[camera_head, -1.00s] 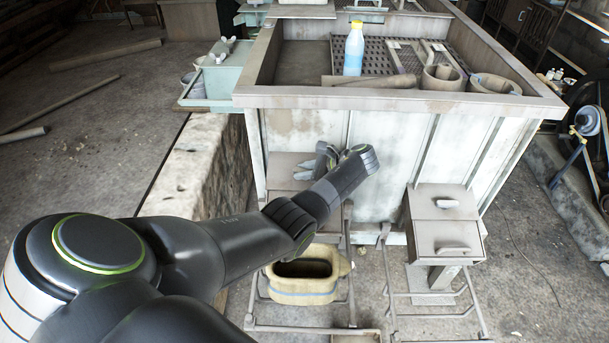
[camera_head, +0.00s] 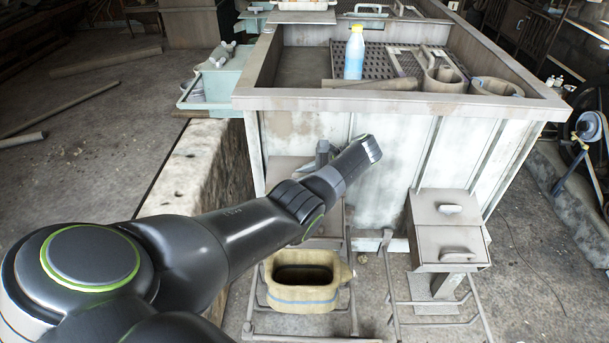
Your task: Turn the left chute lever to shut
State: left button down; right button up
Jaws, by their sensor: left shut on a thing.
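The left chute (camera_head: 283,170) is a brownish box on the front of the big worn metal bin (camera_head: 300,130). My left arm crosses in front of it and hides much of it. My left gripper (camera_head: 322,151) is at the chute's upper right, close to the bin's front wall, and is partly hidden by my own wrist. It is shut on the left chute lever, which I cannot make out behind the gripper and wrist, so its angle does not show. My right gripper is not in view.
A tan open-topped canister (camera_head: 303,306) stands below the left chute in a metal frame. A similar chute box with two handles (camera_head: 447,240) is at the right. A blue bottle with a yellow cap (camera_head: 354,58) stands on the bin. A stone ledge (camera_head: 200,165) lies left.

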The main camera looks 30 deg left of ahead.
pick_arm(q)
jog(key=c, duration=1.3)
grip_release()
jog(key=shift+f, duration=0.1)
jog(key=shift+b+v, duration=3.05)
jog(key=shift+v, duration=5.65)
